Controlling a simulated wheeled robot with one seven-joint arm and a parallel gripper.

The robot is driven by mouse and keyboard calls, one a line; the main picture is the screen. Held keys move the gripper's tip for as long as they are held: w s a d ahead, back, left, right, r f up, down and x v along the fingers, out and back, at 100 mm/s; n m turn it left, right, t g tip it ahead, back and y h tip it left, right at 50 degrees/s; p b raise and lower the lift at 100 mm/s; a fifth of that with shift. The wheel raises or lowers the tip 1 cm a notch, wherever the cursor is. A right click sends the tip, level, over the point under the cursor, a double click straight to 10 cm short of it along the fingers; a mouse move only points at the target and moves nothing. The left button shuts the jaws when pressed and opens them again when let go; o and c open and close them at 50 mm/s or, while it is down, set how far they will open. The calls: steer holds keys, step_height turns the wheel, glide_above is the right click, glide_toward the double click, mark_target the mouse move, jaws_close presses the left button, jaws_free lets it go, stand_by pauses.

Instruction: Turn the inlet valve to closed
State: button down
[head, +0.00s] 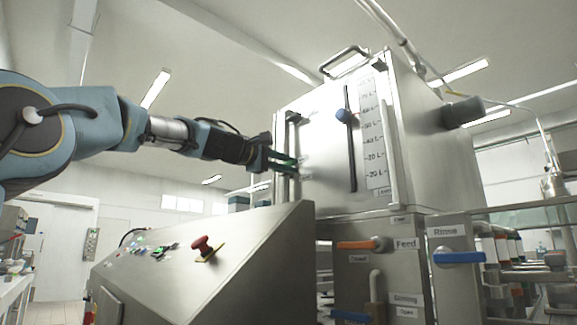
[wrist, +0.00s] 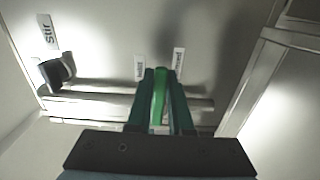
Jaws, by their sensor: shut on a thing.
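The inlet valve's green handle (wrist: 159,95) is between the two dark green fingers of my gripper (wrist: 162,88) in the wrist view. My gripper is shut on it, with a finger along each side. The handle points straight away from the gripper toward two small labels on the steel tank wall. The left label (wrist: 139,68) seems to read Inlet; the right one (wrist: 178,63) is too blurred to read surely. In the head view my gripper (head: 283,163) is at the tank's left front edge, with a little green handle showing. The valve's body is mostly hidden.
A black knob (wrist: 56,71) by the Stir label sits beside my gripper. Below are the console with a red button (head: 203,244), an orange Feed handle (head: 357,244) and a blue Rinse handle (head: 459,257).

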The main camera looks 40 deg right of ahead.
steer(key=shift+f, duration=0.15)
steer(key=c, duration=0.8)
jaws_free()
steer(key=shift+a, duration=0.1)
steer(key=shift+w+a+b, duration=0.15)
steer(key=shift+a+b, duration=1)
steer(key=shift+a, duration=1.5)
steer(key=shift+w+a+b, duration=0.15)
steer(key=shift+a+b, duration=0.95)
steer(key=shift+a, duration=1.55)
